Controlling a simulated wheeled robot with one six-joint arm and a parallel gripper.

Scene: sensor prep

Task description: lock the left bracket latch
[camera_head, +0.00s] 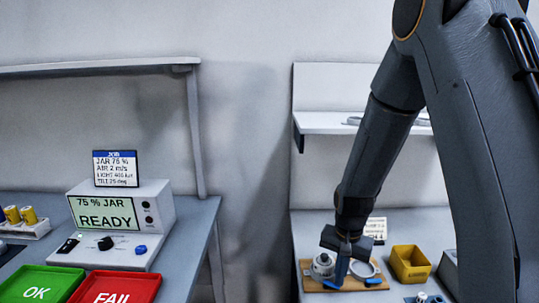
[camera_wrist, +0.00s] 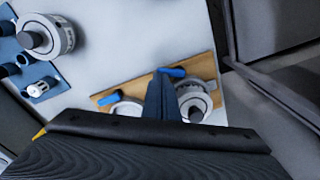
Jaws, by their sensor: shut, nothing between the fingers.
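The bracket is a brown board (camera_head: 306,284) on the right-hand bench; it also shows in the wrist view (camera_wrist: 207,66). It carries a grey round sensor (camera_head: 322,265) at left and a pale ring (camera_head: 362,269) at right. The left blue latch (camera_head: 331,285) lies by the sensor, and the right blue latch (camera_head: 373,281) by the ring. The wrist view looks from the opposite side, so the left latch (camera_wrist: 173,72) is on the right there. My gripper (camera_head: 341,277) is shut and empty, pointing down close beside the left latch. I cannot tell whether they touch.
A yellow bin (camera_head: 410,264) stands right of the board. A white shelf (camera_head: 318,123) hangs behind my arm. The left bench holds a READY console (camera_head: 118,222), a green OK tray (camera_head: 65,274) and a red FAIL tray (camera_head: 140,282). A gap separates the benches.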

